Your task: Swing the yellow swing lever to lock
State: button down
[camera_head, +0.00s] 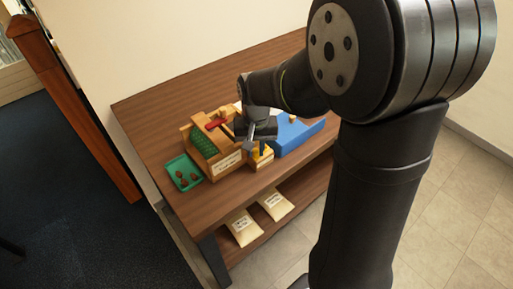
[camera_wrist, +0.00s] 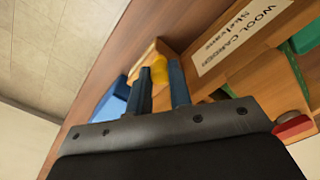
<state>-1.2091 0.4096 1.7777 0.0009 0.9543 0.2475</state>
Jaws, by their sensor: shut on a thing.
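The yellow swing lever (camera_wrist: 160,68) shows between the two dark blue fingers of my gripper (camera_wrist: 162,82) in the wrist view. The fingers are shut on it. It stands by a small light wooden block (camera_wrist: 151,52). In the head view, my gripper (camera_head: 257,146) is over the front right of the wooden box, and only a small yellow patch (camera_head: 267,152) shows below it. The lever's pivot and far end are hidden, so I cannot tell its angle fully.
The wooden box (camera_head: 228,164) with a label, green inside and a red part (camera_head: 216,124) stands left of my gripper. A green tray (camera_head: 184,172) with brown lumps is further left. A blue block (camera_head: 298,132) lies close on the right. Two labelled bags (camera_head: 243,228) lie on the lower shelf.

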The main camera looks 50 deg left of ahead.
aim_at(255, 150)
jog(key=shift+a+m, duration=0.15)
jog(key=shift+m, duration=0.15)
jog(key=c, duration=1.3)
grip_release()
jog(key=shift+r, duration=0.1)
notch_tip(255, 150, up, 17)
jog(key=shift+r, duration=0.15)
